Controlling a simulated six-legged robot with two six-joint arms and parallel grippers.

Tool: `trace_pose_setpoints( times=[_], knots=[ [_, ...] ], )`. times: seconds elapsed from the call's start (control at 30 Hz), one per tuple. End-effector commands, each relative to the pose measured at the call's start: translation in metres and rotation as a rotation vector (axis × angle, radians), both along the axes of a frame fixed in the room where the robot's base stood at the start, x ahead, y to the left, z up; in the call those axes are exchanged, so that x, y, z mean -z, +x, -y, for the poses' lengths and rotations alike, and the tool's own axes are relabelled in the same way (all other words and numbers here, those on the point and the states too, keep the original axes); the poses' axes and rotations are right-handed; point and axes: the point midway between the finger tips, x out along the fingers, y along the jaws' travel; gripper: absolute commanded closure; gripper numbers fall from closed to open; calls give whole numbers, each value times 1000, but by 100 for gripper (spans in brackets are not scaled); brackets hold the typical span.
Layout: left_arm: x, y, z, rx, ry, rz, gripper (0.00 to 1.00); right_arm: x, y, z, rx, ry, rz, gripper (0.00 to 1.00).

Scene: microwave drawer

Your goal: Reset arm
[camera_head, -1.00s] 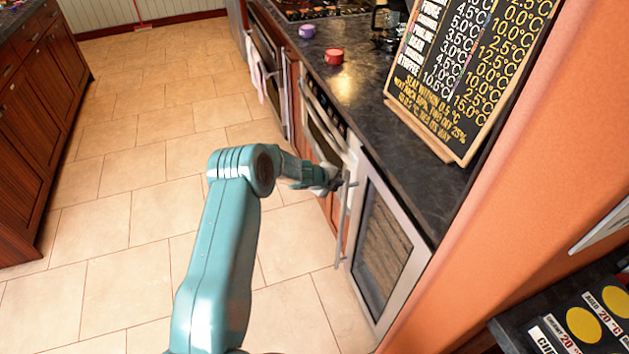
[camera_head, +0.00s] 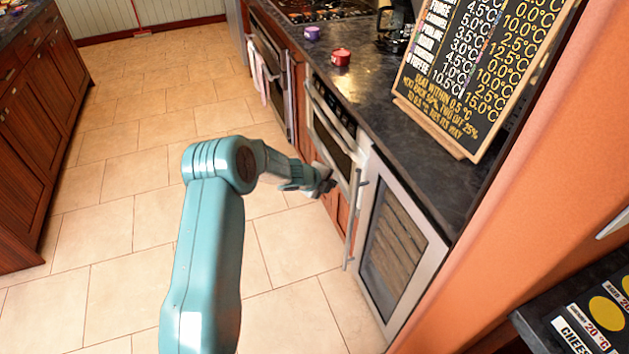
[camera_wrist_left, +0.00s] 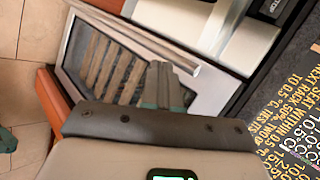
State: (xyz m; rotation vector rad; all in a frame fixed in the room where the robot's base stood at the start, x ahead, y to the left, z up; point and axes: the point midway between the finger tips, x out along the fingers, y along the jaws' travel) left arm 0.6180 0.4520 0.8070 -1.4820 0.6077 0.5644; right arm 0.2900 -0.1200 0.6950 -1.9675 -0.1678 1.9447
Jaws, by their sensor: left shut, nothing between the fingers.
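My left gripper (camera_head: 328,186) is at the end of my teal arm, in front of the cabinet fronts below the counter. It is shut and empty. In the left wrist view the closed fingers (camera_wrist_left: 162,86) show in front of the glass-door cooler. The microwave drawer (camera_head: 333,135) is built in under the counter and looks closed; my gripper is just below and in front of it. My right gripper is not in view.
The glass-door cooler (camera_head: 397,250) has a long vertical handle (camera_head: 354,222) close to my gripper. The dark counter (camera_head: 390,140) carries a red pot (camera_head: 341,57), a purple pot (camera_head: 312,34) and a menu board (camera_head: 480,70). The tiled floor (camera_head: 120,230) at left is free.

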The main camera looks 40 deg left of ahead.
Motion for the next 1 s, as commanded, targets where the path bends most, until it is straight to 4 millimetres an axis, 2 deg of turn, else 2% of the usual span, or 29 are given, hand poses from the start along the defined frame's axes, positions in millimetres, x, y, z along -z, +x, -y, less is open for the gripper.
trace_pose_setpoints(
  times=[0.1,0.3,0.5,0.67,0.77,0.87,0.9,0.97,1.0],
  knots=[
    [-17,-16,-6,-2,3,1,100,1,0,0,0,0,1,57],
    [-37,-37,-11,-1,1,1,100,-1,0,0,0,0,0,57],
    [-41,-44,-13,-1,1,-1,100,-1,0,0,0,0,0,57],
    [-42,-42,-9,8,1,2,100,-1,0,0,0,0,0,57],
    [-40,-29,21,62,-11,4,100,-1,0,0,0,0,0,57],
    [-18,-26,84,143,-74,-42,100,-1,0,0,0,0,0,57],
    [-5,-32,114,156,-128,-74,100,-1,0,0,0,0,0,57],
    [15,-46,160,149,-229,-136,100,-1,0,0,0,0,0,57],
    [27,-58,190,124,-307,-187,100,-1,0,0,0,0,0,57]
  ],
)
